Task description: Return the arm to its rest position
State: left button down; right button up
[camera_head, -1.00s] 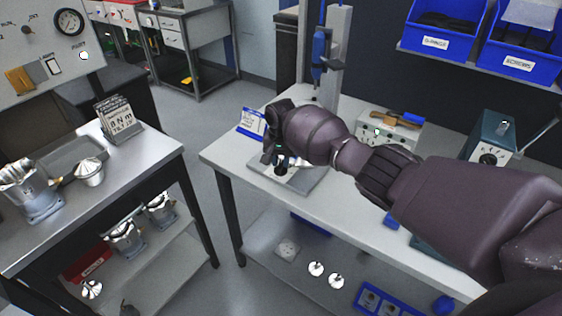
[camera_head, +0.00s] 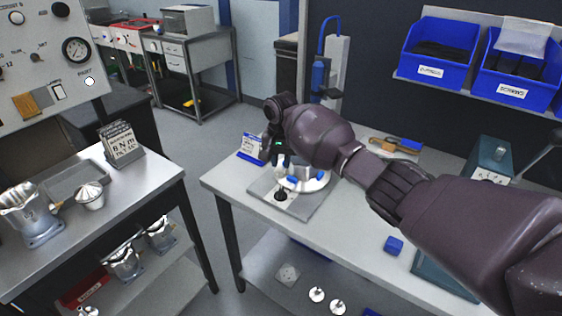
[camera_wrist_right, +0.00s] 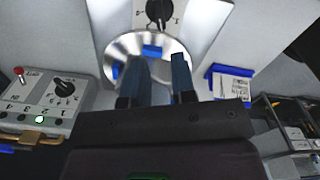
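My right arm reaches in from the right in the head view. Its gripper (camera_head: 283,166) hangs over the plate fixture (camera_head: 268,192) on the right bench. In the right wrist view the two blue-grey fingers (camera_wrist_right: 161,78) are apart with nothing held between them. Beyond their tips a round silver part (camera_wrist_right: 112,48) with blue pads lies on the fixture, beside a black knob (camera_wrist_right: 159,10). In the head view the round part (camera_head: 318,184) is partly hidden by my arm. The left gripper does not show.
A blue-framed card (camera_head: 250,148) stands by the bench's back left corner, and a blue-and-grey column (camera_head: 322,75) rises behind. A control box (camera_wrist_right: 42,102) shows in the wrist view. A small blue block (camera_head: 394,244) lies near the front edge. Blue bins (camera_head: 440,50) hang above.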

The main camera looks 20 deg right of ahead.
jog(key=w+a+r+n+t+y, duration=0.2)
jog(key=w+a+r+n+t, duration=0.45)
jog(key=r+t, duration=0.2)
jog(key=s+d+f+t, duration=0.1)
jog(key=s+d+f, duration=0.3)
jog(key=s+f, duration=0.4)
jog(key=s+d+f+t+h, duration=0.1)
jog(key=s+d+f, duration=0.4)
jog(key=s, duration=1.6)
jog(key=s+d+f+t+h, duration=0.1)
jog(key=s+d+f, duration=0.3)
jog(key=s+f, duration=0.9)
jog(key=s, duration=0.2)
jog(key=shift+s+d, duration=0.3)
jog(key=shift+f+n, duration=0.1)
jog(key=shift+n, duration=0.15)
